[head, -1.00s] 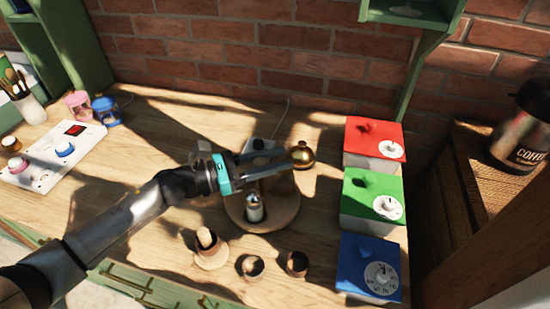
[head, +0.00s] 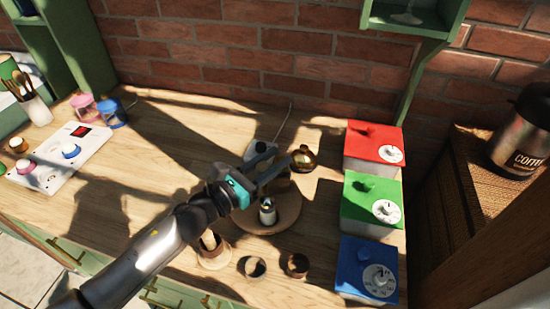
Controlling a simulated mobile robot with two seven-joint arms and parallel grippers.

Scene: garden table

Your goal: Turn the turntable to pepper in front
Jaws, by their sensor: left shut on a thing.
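The round wooden turntable (head: 284,222) stands on the table in the middle. A small pale shaker with a metallic top (head: 267,212) stands upright near its front. My left gripper (head: 284,160) reaches over the turntable from the left. Its fingers are apart but shut on a brownish item (head: 280,185), which they and the shadow partly hide; I cannot tell what it is. A round brass-coloured item (head: 303,158) is just beyond the fingertips. I cannot tell which item is the pepper. My right gripper is not in view.
Small cups (head: 255,267) and a wooden holder (head: 213,250) stand in front of the turntable. Red (head: 360,155), green (head: 356,208) and blue (head: 352,258) boxes line the right. A white panel with knobs (head: 75,150) lies left. A brick wall closes the back.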

